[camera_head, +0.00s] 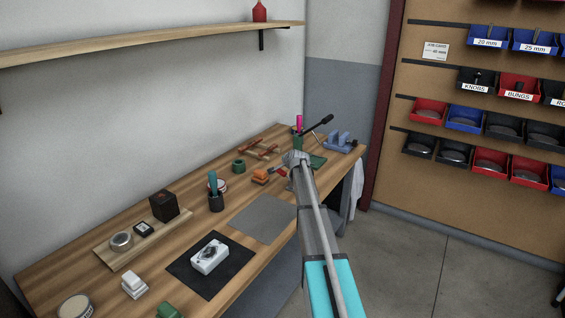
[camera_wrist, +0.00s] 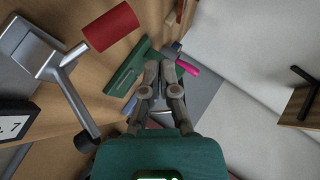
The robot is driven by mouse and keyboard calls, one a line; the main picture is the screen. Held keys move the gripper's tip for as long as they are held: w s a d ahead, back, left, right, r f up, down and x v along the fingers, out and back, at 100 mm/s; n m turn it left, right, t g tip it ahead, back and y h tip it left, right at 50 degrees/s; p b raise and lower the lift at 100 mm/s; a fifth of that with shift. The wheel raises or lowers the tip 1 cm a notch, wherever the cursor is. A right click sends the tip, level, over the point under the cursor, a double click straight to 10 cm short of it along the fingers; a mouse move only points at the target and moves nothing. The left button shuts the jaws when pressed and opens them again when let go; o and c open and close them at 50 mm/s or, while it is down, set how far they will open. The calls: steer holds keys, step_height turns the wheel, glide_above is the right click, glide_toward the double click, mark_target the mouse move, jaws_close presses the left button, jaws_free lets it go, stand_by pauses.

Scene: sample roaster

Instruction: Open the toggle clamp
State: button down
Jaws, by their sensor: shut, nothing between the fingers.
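The toggle clamp shows large at the left of the wrist view, with a red grip (camera_wrist: 110,26), a bare metal lever and bracket (camera_wrist: 40,58) and a black tip. In the head view only its red grip (camera_head: 278,171) shows clearly; my arm hides much of the rest. My gripper (camera_wrist: 160,68) is shut and empty, its fingertips together. In the wrist view it is to the right of the red grip and apart from it. In the head view my gripper (camera_head: 297,157) is over the far part of the bench, close to the clamp.
A green tool with a black lever (camera_head: 320,124) and a pink part (camera_head: 299,121) stands beyond my gripper. A blue fixture (camera_head: 339,140) is at the far right. An orange object (camera_head: 260,177) lies left of the clamp. A bare grey mat (camera_head: 263,218) lies nearer.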

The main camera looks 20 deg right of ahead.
steer(key=shift+s+d+r+p, duration=0.15)
steer(key=shift+r+p, duration=0.15)
steer(key=shift+r, duration=0.35)
steer(key=s+a+r+p, duration=0.3)
steer(key=s+r+p, duration=0.2)
steer(key=r+p, duration=0.2)
steer(key=shift+a, duration=0.15)
steer(key=shift+s, duration=0.1)
steer(key=s+a+f+n+g+y+p, duration=0.15)
steer(key=s+a+n+g+p, duration=0.55)
steer(key=s+a, duration=1.2)
steer(key=s+a+r+n+g+p, duration=0.1)
steer(key=s+a+n, duration=0.3)
steer(key=s, duration=0.6)
steer(key=s+a+r+n+g+p, duration=0.1)
steer(key=s+a+n+g, duration=0.3)
steer(key=s, duration=0.6)
steer(key=shift+a+p, duration=0.45)
steer(key=shift+a, duration=0.8)
